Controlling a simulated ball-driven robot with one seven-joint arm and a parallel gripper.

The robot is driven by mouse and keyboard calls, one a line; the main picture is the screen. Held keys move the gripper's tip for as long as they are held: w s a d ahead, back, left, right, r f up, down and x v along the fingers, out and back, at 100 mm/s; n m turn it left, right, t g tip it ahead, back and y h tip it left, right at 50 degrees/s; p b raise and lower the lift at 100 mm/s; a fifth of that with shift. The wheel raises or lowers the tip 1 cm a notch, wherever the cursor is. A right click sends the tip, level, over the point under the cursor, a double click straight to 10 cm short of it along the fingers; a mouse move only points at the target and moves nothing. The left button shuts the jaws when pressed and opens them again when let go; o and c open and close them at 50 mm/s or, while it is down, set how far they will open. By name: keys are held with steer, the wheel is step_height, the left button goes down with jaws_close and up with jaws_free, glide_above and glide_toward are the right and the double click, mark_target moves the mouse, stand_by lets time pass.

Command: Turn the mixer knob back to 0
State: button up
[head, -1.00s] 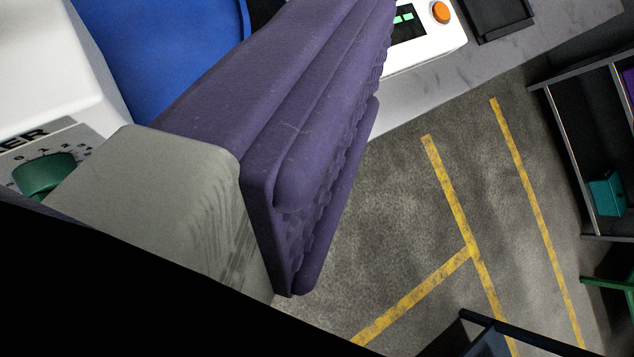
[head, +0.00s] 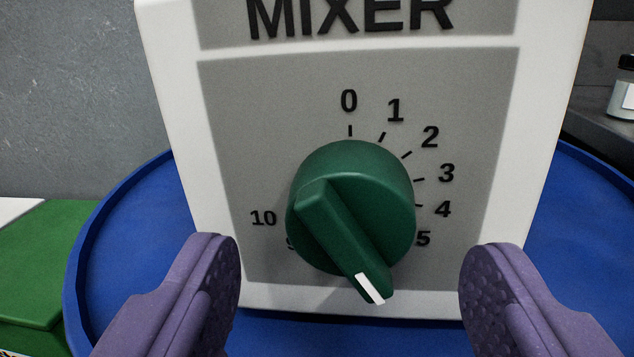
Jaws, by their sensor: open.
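The mixer (head: 490,150) is a white housing with a grey dial panel, facing me. Its round green knob (head: 340,205) has a raised grip bar with a white mark at one end. The white mark points down and slightly right, past the 5 and well away from the 0 at the top. Several numbers at the lower part of the scale are hidden behind the knob. My gripper (head: 350,256) is open, with one purple finger low on each side of the knob. Both fingers appear clear of the knob, and nothing is between them but the view of it.
The mixer stands on a round blue tray or turntable (head: 110,245) with a raised rim. A green block (head: 38,265) lies at the left. A jar with a black lid (head: 624,95) stands on a grey surface at the right. A grey wall is behind.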

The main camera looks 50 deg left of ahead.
steer(key=shift+x, duration=0.85)
steer(key=c, duration=1.1)
steer(key=shift+o, duration=0.2)
steer(key=shift+n, duration=0.3)
